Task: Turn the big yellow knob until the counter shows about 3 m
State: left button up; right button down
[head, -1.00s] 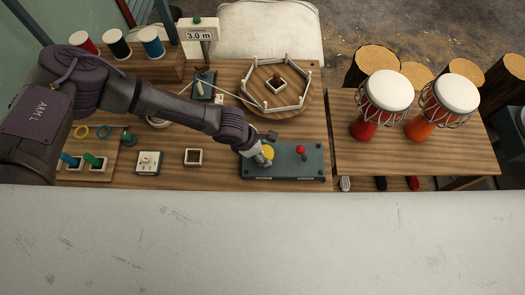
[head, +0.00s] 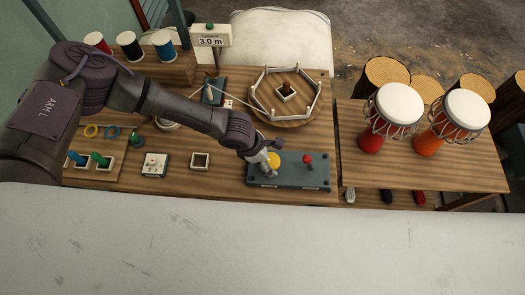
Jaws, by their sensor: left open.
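The big yellow knob (head: 273,159) sits on the left part of a dark grey control box (head: 300,178). My left gripper (head: 267,168) is open at the knob's left and front side, with part of the knob showing beyond it. I cannot tell whether the fingers touch it. The counter (head: 210,41) is a white sign on a post at the back and reads 3.0 m. My right gripper is not in view.
A red-knobbed lever (head: 308,160) stands on the same box, right of the knob. A round wooden turntable (head: 286,95) with white posts is behind it. Two goblet drums (head: 393,110) stand on the right table. Spools (head: 127,44) stand at the back left.

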pick_arm(q)
jog(key=v, duration=1.1)
jog(key=shift+a, duration=0.1)
